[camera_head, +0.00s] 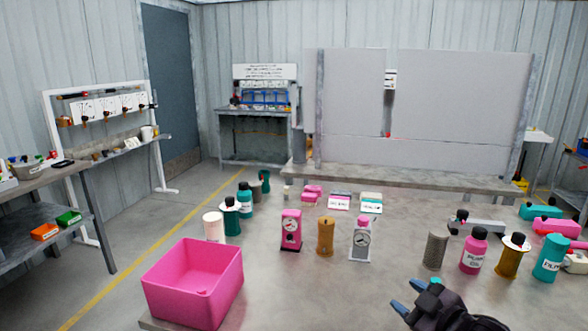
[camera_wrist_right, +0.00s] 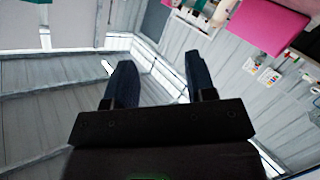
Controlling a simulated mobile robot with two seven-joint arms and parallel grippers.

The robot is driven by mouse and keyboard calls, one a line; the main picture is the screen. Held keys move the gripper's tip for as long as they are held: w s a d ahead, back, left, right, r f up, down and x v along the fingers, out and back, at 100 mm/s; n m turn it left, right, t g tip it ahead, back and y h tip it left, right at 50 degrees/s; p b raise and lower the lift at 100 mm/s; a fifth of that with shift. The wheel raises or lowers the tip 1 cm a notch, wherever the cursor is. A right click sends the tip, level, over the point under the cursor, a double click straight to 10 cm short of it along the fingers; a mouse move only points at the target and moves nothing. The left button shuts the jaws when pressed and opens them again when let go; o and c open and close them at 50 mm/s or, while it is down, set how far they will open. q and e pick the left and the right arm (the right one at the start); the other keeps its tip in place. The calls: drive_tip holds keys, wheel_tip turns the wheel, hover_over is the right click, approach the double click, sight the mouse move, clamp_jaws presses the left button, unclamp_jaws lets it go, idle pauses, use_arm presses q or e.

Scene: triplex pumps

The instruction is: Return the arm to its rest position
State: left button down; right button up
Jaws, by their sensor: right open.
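My right gripper (camera_head: 405,305) is at the bottom right of the head view, above the near part of the grey table (camera_head: 320,285). Its blue-tipped fingers point up and to the left. In the right wrist view its two dark fingers (camera_wrist_right: 155,80) stand well apart with nothing between them. My left gripper is in neither view.
A pink bin (camera_head: 195,290) stands at the table's near left. Gauges (camera_head: 291,230) stand mid-table, and several bottles (camera_head: 473,250) stand at the right, close to my right gripper. A grey panel (camera_head: 430,110) rises behind. The table's middle front is clear.

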drive_tip(key=s+d+f+m+g+h, duration=0.1)
drive_tip(key=s+f+m, duration=0.4)
drive_tip(key=s+f, duration=0.6)
drive_tip(key=s+d+f+m+g+h, duration=0.2)
drive_tip(key=s+d+f+m+h, duration=0.1)
drive_tip(key=s+f, duration=0.9)
drive_tip(key=s+m+h, duration=0.1)
drive_tip(key=s+h, duration=0.1)
drive_tip(key=s, duration=0.3)
drive_tip(key=shift+d+f+m+p, duration=0.15)
drive_tip(key=shift+d+m+p, duration=0.05)
drive_tip(key=shift+m+p, duration=0.2)
